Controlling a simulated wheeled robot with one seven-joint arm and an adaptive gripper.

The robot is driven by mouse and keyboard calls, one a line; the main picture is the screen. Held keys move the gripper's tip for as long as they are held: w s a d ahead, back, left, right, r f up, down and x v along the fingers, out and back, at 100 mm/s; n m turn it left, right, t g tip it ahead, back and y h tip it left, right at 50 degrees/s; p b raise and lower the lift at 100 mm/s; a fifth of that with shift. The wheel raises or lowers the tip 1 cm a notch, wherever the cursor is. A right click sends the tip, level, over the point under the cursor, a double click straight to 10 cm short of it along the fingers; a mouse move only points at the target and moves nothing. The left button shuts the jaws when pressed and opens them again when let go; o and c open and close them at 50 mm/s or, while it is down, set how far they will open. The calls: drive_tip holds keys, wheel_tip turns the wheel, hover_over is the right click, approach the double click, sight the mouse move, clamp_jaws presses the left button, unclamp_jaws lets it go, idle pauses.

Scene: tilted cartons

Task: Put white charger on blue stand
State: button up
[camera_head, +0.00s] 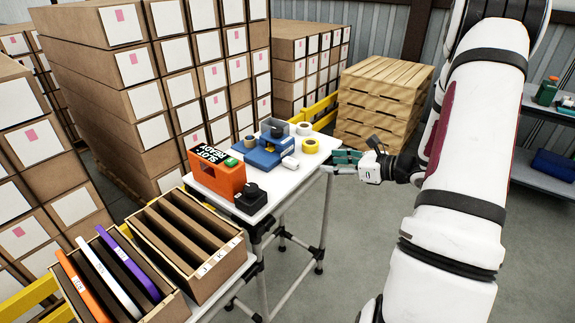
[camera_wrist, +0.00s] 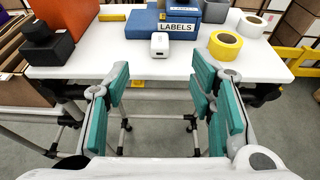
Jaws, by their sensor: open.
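The white charger (camera_wrist: 160,44), a small white block with a dark port on its front, sits on the white table near its edge in the wrist view. It also shows in the head view (camera_head: 290,162). A blue item (camera_wrist: 142,24), which may be the blue stand, lies just behind and left of the charger; in the head view the blue base (camera_head: 262,158) is partly covered by other items. My gripper (camera_wrist: 161,72) is open and empty, with its teal fingers apart, short of the table edge and facing the charger. It also shows beside the table in the head view (camera_head: 343,162).
A blue LABELS box (camera_wrist: 182,13) stands behind the charger. A yellow tape roll (camera_wrist: 225,45) and a white roll (camera_wrist: 251,26) lie to its right. An orange SLOT READY box (camera_head: 216,172) and a black item (camera_head: 251,198) stand at the table's other end.

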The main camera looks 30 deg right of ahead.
approach(291, 160)
drive_tip(key=w, duration=0.2)
drive_tip(key=shift+s+a+f+x, duration=0.1)
drive_tip(key=shift+x, duration=0.9)
drive_tip(key=shift+s+a+f+x, duration=0.1)
drive_tip(key=shift+x, duration=0.95)
drive_tip(key=shift+a+f+x, duration=0.1)
drive_tip(key=shift+f+x, duration=0.05)
drive_tip(key=shift+x, duration=0.85)
clamp_jaws()
